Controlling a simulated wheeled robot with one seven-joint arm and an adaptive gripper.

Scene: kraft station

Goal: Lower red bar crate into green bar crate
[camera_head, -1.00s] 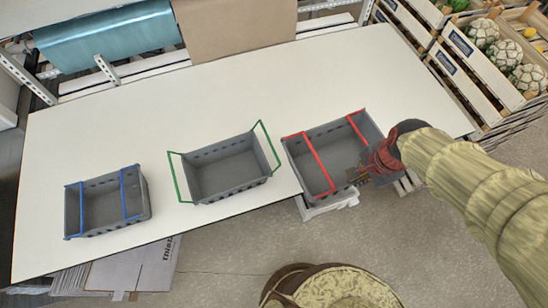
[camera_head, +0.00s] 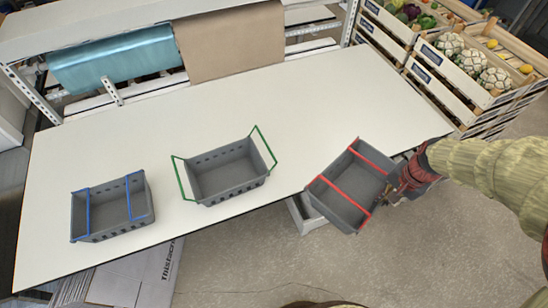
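The red bar crate (camera_head: 335,208) is a grey crate with two red bars lying across its top. It is turned at an angle and overhangs the table's front edge at the right; whether it touches the table is unclear. My gripper (camera_head: 397,190) is at its right side and seems shut on its rim, with the fingertips partly hidden. The green bar crate (camera_head: 229,193) is grey, empty and upright on the table, left of the red bar crate and apart from it. Its green bars are swung out to its two ends.
A grey crate with blue bars (camera_head: 110,235) stands at the table's left. The white table (camera_head: 300,110) is clear behind the crates. A pale container (camera_head: 305,214) shows below the front edge. Wooden produce crates (camera_head: 440,75) stand at the back right.

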